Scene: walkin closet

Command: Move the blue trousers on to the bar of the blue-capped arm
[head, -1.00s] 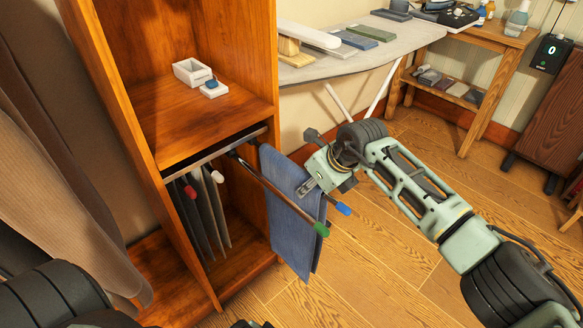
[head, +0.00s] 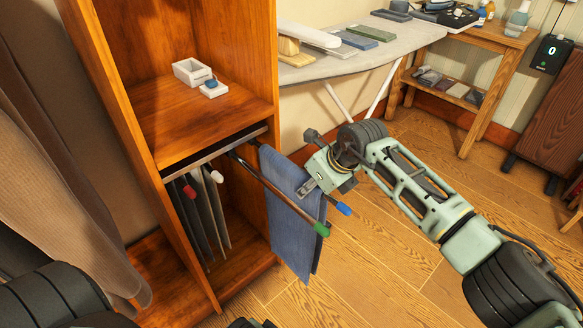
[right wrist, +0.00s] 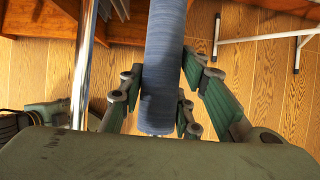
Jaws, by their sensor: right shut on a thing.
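The blue trousers (head: 288,215) hang folded at the front of the wardrobe, between a green-capped arm (head: 275,188) and a blue-capped arm (head: 343,208). Their top edge lines up with the blue-capped arm, whose bar is mostly hidden by the cloth; I cannot tell whether they rest on it. My right gripper (head: 309,187) is shut on the trousers near their top front end. In the right wrist view the trousers (right wrist: 164,60) run between the fingers, with a bare chrome bar (right wrist: 82,80) to the left. Only a dark sliver, possibly my left gripper (head: 250,323), shows at the bottom edge.
Dark garments (head: 208,220) hang by red and white caps inside the wooden wardrobe (head: 190,125). A small white box (head: 192,71) stands on its shelf. An ironing board (head: 340,65) and wooden side table (head: 490,42) stand behind.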

